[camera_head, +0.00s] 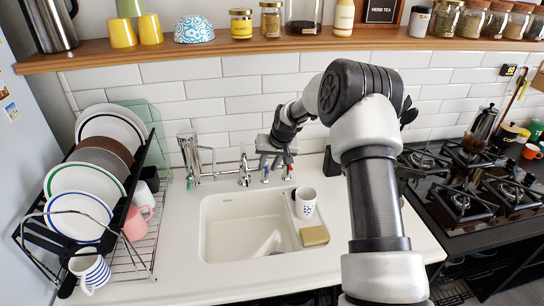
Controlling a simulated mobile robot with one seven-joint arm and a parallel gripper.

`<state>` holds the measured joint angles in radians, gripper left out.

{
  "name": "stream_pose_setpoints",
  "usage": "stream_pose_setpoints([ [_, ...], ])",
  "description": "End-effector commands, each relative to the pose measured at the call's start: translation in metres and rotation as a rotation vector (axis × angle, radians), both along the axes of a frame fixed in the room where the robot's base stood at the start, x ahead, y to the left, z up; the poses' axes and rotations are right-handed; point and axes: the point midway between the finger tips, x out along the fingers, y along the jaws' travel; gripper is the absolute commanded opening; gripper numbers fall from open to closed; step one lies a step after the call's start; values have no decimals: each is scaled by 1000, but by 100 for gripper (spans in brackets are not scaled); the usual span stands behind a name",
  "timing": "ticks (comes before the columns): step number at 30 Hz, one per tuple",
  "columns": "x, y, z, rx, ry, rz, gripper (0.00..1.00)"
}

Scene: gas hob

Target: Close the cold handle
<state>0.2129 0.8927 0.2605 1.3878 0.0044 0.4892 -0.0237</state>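The tap (244,172) stands at the back edge of the white sink. A small handle with a blue mark (265,175), which looks like the cold handle, is just right of it. A handle with a red mark (288,173) is further right. My gripper (277,163) points down at the wall side of the sink, just above and behind these two handles in the picture. Its fingers are small and partly merge with the handles, so I cannot tell whether they touch either handle or how far apart they are. How far the cold handle is turned is unclear.
A dish rack (150,246) with plates and mugs stands left of the sink (206,236). A white mug (305,203) and a sponge (314,236) are at the sink's right side. The gas hob (450,228) is at the right. A wooden shelf (240,47) runs above.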

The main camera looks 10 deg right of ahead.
Motion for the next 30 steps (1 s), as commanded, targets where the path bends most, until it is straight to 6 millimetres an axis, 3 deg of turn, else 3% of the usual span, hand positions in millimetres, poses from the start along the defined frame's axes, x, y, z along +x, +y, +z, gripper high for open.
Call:
stream_pose_setpoints([
  [5, -10, -6, 27, -1, -4, -2, 27],
  [18, -51, -23, 122, -1, -4, -1, 27],
  [24, -62, -28, 147, 0, -2, -1, 27],
  [30, -66, -28, 154, 0, 0, 0, 27],
])
